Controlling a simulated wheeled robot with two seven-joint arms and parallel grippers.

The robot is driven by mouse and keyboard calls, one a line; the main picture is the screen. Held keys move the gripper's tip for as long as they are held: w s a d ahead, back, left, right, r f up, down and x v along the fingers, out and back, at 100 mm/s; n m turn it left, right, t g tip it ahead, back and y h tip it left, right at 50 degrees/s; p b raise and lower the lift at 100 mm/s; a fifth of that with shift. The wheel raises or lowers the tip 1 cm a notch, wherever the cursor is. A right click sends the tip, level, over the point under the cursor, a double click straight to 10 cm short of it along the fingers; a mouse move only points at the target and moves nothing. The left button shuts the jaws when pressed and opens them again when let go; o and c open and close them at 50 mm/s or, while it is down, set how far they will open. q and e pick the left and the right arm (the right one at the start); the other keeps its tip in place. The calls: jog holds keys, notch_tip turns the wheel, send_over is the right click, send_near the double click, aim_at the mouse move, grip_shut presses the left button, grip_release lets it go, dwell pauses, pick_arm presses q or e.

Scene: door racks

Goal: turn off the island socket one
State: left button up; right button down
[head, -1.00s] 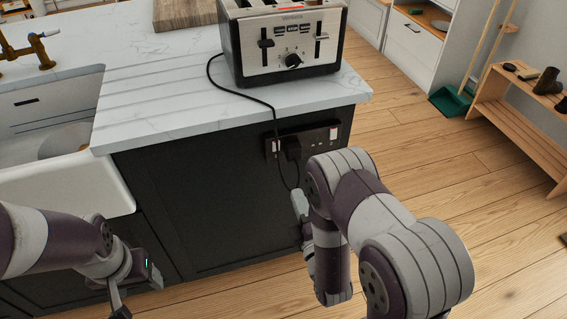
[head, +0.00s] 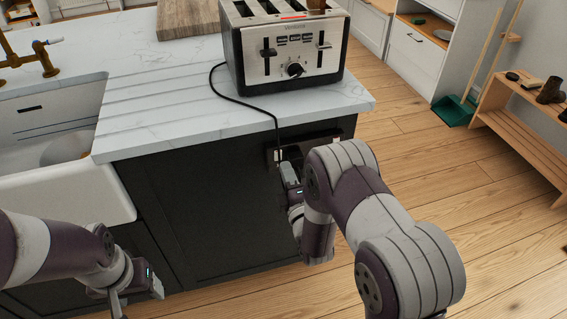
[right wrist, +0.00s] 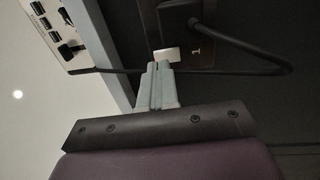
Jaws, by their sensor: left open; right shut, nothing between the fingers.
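The island socket (head: 322,138) is a dark double plate on the island's dark end panel. My right arm partly hides it in the head view. In the right wrist view its white switch (right wrist: 166,54) sits beside a black plug (right wrist: 179,20) and a printed "1" on the plate (right wrist: 205,55). My right gripper (right wrist: 158,68) is shut and empty. Its grey fingertips are right at the white switch; I cannot tell whether they touch. In the head view the right gripper (head: 287,172) is just below the socket's left end. My left gripper (head: 120,306) is open and empty, low at left.
A toaster (head: 285,50) stands on the white worktop (head: 165,110). Its black cord (head: 240,101) hangs over the edge to the socket, close to my right gripper. A sink (head: 60,185) is at left. A wooden rack (head: 520,125) stands at right, with open floor before it.

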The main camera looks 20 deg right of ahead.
aim_at(280, 154)
jog(key=shift+w+r, duration=0.2)
jog(key=shift+w, duration=1.45)
